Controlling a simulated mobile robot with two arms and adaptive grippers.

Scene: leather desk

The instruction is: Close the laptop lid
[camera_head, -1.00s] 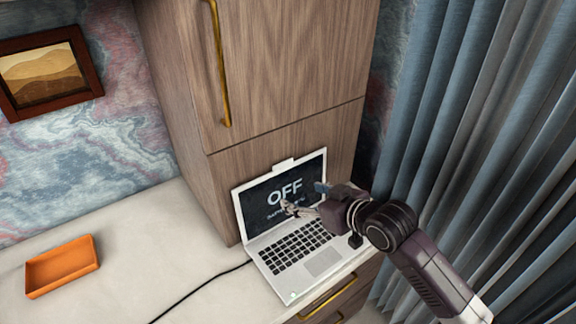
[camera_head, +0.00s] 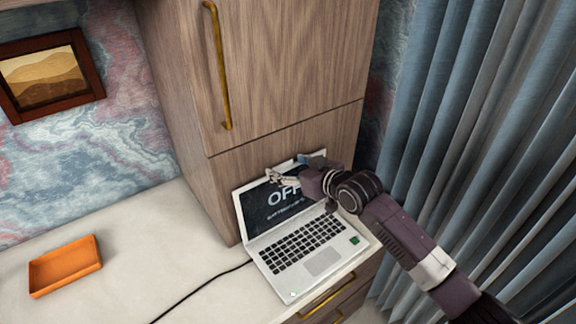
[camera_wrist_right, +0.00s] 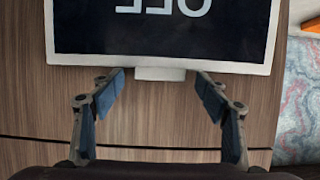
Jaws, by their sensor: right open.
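The laptop is open on the pale desktop, with its keyboard base (camera_head: 305,252) flat and its lid (camera_head: 262,213) raised, the screen showing "OFF". My right gripper (camera_head: 290,172) is at the lid's top edge and hides part of that edge. In the right wrist view the gripper (camera_wrist_right: 161,98) is open, its two blue-padded fingers apart on either side of a small light tab (camera_wrist_right: 160,74) on the lid's edge. The lid's screen (camera_wrist_right: 160,28) also fills the top of that view. I cannot tell whether the fingers touch the lid. My left gripper is not in view.
A wooden cabinet (camera_head: 275,70) with a brass handle (camera_head: 218,75) stands right behind the laptop. Blue curtains (camera_head: 480,130) hang at the right. An orange tray (camera_head: 64,267) sits on the left, and a black cable (camera_head: 200,288) runs from the laptop. The desktop (camera_head: 150,240) between is clear.

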